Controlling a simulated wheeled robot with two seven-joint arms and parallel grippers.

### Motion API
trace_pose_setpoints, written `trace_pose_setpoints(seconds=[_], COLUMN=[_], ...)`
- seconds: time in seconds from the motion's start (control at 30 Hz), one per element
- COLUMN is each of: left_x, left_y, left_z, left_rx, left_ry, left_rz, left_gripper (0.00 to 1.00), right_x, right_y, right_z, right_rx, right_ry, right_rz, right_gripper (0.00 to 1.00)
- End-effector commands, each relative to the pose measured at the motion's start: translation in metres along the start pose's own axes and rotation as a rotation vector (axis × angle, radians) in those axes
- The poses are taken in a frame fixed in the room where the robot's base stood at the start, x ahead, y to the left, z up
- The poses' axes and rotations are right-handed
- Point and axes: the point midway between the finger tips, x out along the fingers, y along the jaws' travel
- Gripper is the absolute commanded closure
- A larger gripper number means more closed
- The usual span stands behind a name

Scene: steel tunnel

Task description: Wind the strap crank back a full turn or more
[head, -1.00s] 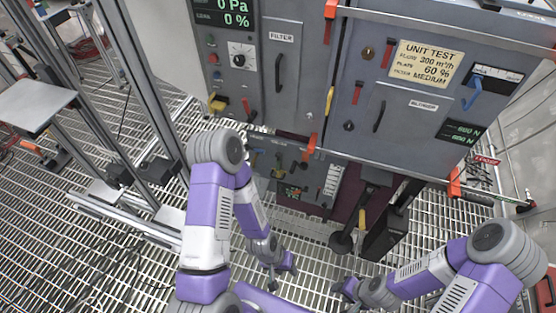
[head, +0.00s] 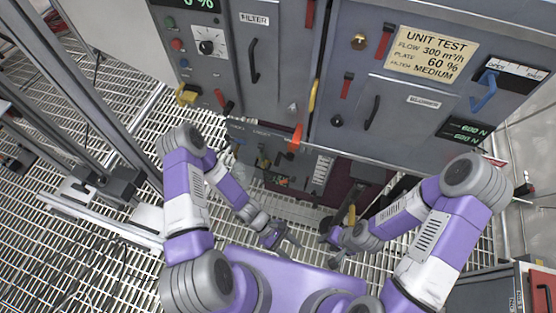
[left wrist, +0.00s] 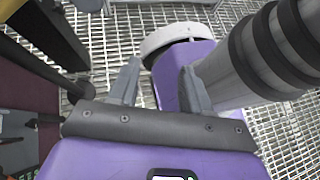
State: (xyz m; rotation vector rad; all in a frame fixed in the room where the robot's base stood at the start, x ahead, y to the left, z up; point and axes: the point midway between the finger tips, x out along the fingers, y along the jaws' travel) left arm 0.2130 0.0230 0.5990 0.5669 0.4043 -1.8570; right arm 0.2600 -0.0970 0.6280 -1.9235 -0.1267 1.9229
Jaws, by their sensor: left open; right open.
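I cannot clearly make out the strap crank in either view. A red label (head: 495,161) at the cabinet's lower right edge has a thin post beside it; its parts are too small to tell. My left gripper (head: 286,243) is low over the grating, in front of the cabinet, and touches none of its controls. In the left wrist view its two grey fingers (left wrist: 160,88) stand apart with nothing between them. My right gripper (head: 337,257) is open and empty, low and just right of the left one.
The grey cabinet (head: 395,125) fills the back, with a blue handle (head: 484,92), a yellow sign (head: 430,54) and several levers. A lower panel (head: 285,165) is recessed beneath it. A metal frame (head: 100,120) stands left.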

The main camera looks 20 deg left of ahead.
Motion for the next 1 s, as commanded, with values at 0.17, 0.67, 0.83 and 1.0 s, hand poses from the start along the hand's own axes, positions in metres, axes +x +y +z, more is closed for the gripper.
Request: trace_pose_setpoints(seconds=[0.17, 0.67, 0.83, 1.0], left_x=[0.005, -0.140, -0.167, -0.173], left_y=[0.081, 0.197, 0.197, 0.217], left_z=[0.007, -0.123, -0.140, -0.145], left_rx=[-0.428, -0.977, -1.010, -1.008], left_ry=[-0.393, -1.002, -1.044, -1.047], left_rz=[0.356, 1.492, 1.656, 1.666], left_gripper=[0.52, 0.52, 0.52, 0.52], right_x=[0.006, 0.018, 0.021, 0.028], right_y=[0.002, 0.007, 0.008, 0.010], right_z=[-0.001, -0.001, -0.001, -0.002], right_rx=[0.000, 0.000, 0.000, 0.000], right_ry=[0.001, 0.001, 0.001, 0.001], right_rz=[0.000, 0.000, 0.000, 0.000], right_gripper=[0.57, 0.57, 0.57, 0.57])
